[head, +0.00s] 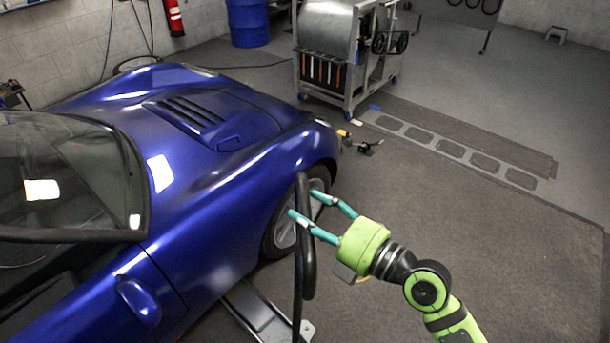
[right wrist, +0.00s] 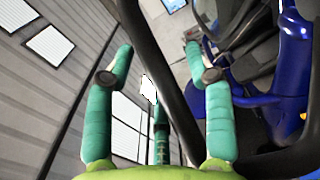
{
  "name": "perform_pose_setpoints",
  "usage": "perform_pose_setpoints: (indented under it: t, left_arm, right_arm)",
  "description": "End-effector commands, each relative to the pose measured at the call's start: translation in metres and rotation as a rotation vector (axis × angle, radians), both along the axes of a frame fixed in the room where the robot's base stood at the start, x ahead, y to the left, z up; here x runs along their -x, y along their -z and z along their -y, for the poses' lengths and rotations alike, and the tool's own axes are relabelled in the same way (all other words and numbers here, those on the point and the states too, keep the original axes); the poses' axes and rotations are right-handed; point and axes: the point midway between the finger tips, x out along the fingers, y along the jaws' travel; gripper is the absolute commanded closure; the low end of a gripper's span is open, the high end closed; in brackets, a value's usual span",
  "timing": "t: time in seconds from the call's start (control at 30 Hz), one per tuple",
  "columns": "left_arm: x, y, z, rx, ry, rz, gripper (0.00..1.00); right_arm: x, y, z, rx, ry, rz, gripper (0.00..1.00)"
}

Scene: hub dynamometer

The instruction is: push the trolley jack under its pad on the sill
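The blue car (head: 190,200) fills the left of the head view; its sill and any pad there are hidden or out of frame. A black upright bar (head: 308,265), seemingly the trolley jack's handle, rises beside the front wheel (head: 290,220). A low grey metal body (head: 258,312) lies on the floor by the car's side; I cannot tell whether it is the jack. My right gripper (head: 303,203) is at the bar's upper part, its teal fingers spread on either side. In the right wrist view, the black bar (right wrist: 150,50) runs diagonally between the spread fingers. My left gripper is not in view.
A small black and yellow item (head: 362,145) lies on the floor ahead of the wheel. The grey floor (head: 480,230) to the right is clear.

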Motion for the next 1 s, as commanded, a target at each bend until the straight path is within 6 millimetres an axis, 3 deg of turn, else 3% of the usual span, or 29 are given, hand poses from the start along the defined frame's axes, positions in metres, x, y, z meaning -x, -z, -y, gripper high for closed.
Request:
perform_pose_setpoints:
  t: [0.27,0.57,0.67,0.77,0.87,0.9,1.0]
  left_arm:
    - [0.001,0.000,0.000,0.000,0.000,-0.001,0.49]
    - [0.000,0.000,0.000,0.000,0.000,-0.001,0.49]
    - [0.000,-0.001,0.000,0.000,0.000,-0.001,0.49]
    - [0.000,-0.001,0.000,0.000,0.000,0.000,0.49]
    - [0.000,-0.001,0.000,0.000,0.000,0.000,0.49]
    - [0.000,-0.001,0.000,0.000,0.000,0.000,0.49]
    - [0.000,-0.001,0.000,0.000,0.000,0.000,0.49]
  right_arm:
    - [0.022,0.000,0.032,0.001,0.005,0.002,0.49]
    - [0.025,-0.003,0.037,-0.007,0.005,0.006,0.49]
    - [0.025,-0.012,0.038,-0.056,0.020,0.014,0.49]
    - [0.022,-0.036,0.048,-0.206,0.080,0.028,0.49]
    - [0.014,-0.068,0.080,-0.454,0.226,0.025,0.49]
    - [0.009,-0.075,0.101,-0.561,0.311,0.009,0.49]
    - [-0.002,-0.070,0.158,-0.786,0.557,-0.078,0.49]
